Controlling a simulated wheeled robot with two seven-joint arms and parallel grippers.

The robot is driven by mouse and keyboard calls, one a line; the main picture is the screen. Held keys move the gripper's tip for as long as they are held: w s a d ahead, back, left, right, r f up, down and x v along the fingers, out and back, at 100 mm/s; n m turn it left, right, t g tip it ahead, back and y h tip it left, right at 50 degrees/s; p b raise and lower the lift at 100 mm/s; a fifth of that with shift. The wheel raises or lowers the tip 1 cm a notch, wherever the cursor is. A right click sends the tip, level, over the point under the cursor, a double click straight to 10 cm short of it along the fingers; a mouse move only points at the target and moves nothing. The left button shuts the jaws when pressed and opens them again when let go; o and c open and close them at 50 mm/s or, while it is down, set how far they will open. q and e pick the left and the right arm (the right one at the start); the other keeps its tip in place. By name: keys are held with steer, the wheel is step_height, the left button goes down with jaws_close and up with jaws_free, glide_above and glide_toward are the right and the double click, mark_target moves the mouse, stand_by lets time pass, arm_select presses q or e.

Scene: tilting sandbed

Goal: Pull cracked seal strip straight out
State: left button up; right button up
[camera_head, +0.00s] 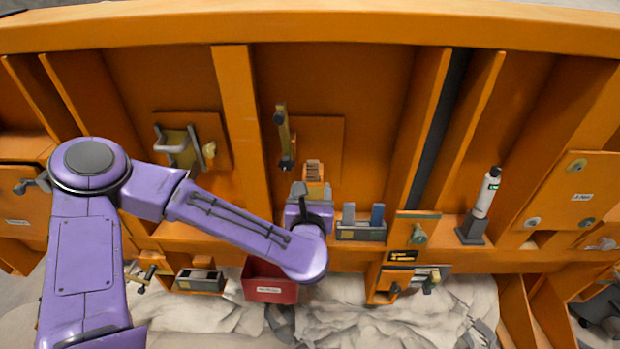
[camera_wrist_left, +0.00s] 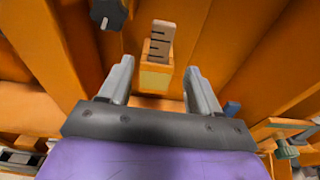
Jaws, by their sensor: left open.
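The cracked seal strip appears to be the short tan piece with dark crack-like lines (camera_wrist_left: 160,42). It stands upright in a yellow-orange holder (camera_wrist_left: 154,78) on the orange wall. In the head view the strip (camera_head: 313,170) shows just above my left gripper (camera_head: 316,188). In the left wrist view my left gripper (camera_wrist_left: 157,72) is open and empty. Its two fingers are spread left and right of the holder, with the strip beyond their tips. I cannot tell whether they touch the holder. My right gripper is not in view.
A red bin (camera_head: 269,287) is below. A lever (camera_head: 284,136) is mounted up and left of the strip. A white bottle (camera_head: 487,192) stands farther right. Orange ribs divide the wall.

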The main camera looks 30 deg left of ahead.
mark_target(312, 173)
arm_select(q)
steer(key=p+x, duration=0.1)
steer(key=x, duration=0.2)
steer(key=p+x, duration=0.1)
steer(key=x, duration=0.2)
steer(key=p+x, duration=0.2)
steer(key=x, duration=0.2)
steer(key=shift+s+a+r, duration=0.1)
steer(key=shift+r, duration=0.2)
steer(key=shift+w+a+f, duration=0.1)
steer(key=shift+w+a, duration=0.05)
steer(key=shift+w, duration=0.25)
steer(key=c, duration=1.1)
steer(key=shift+o, duration=0.2)
